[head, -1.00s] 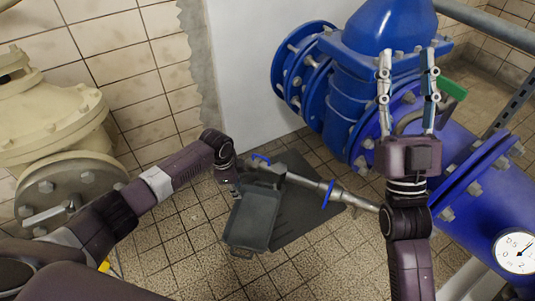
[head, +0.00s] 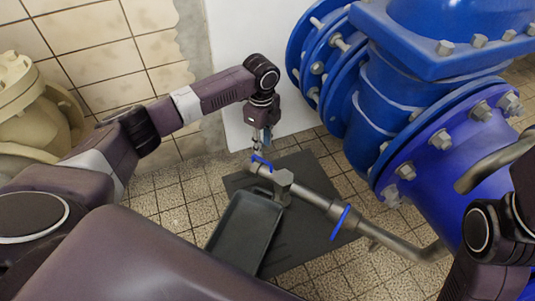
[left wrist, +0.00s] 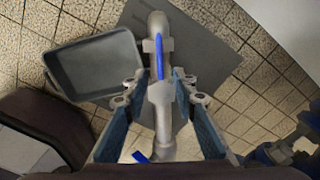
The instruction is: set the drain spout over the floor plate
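The drain spout (head: 312,196) is a grey metal pipe with a blue collar and a small blue handle (head: 261,161) near its free end. It runs from lower right to upper left across the dark floor plate (head: 308,240), with its free end near the plate's far left part. My left gripper (head: 262,148) points down just above that end. In the left wrist view its fingers (left wrist: 158,92) are spread on both sides of the spout (left wrist: 160,100), with gaps visible; contact is not clear. My right arm shows at the right edge; its fingers are out of view.
A dark grey tray (head: 246,232) lies beside the spout, partly over the plate. The large blue pipe and valve (head: 430,130) with bolted flanges fill the right. A white wall panel (head: 235,60) stands behind. A cream valve (head: 22,105) is at far left. Tiled floor is open around the plate.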

